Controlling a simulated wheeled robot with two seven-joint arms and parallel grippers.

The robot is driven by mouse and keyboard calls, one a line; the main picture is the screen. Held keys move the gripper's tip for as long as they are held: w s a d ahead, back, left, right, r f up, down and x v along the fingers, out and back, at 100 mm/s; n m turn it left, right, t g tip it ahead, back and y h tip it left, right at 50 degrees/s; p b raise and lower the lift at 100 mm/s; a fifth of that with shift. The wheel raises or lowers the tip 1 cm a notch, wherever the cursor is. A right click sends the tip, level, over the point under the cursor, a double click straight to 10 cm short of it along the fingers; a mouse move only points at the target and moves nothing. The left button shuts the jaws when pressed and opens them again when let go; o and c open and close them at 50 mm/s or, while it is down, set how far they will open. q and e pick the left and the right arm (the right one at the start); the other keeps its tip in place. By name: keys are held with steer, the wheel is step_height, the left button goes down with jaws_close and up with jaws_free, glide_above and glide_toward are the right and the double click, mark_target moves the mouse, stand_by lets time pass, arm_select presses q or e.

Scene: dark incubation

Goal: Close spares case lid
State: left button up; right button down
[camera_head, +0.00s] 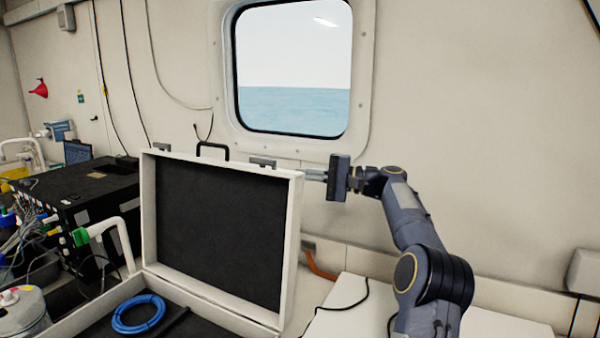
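The spares case is open, with its white-rimmed lid (296,235) standing nearly upright and its dark lining facing me. Latches and a black handle (212,146) sit along the lid's top edge. The case base (215,312) is at the bottom of the view, with a coil of blue hose (138,314) inside. My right gripper (314,175) is at the lid's upper right corner, its fingers pointing left. I cannot tell whether they touch the lid, and their gap is not visible. My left gripper is not in view.
A black equipment box (85,205) with cables stands left of the case. A metal canister (22,312) is at the lower left. A white surface (345,305) with a dark cable lies right of the case. The wall with a window (365,90) is behind.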

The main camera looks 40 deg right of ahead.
steer(key=a, duration=0.1)
steer(key=s+a, duration=0.1)
steer(key=a, duration=0.1)
steer(key=shift+s+r, duration=0.3)
steer(key=shift+r, duration=0.05)
steer(key=shift+a, duration=0.25)
steer(key=shift+s, duration=0.1)
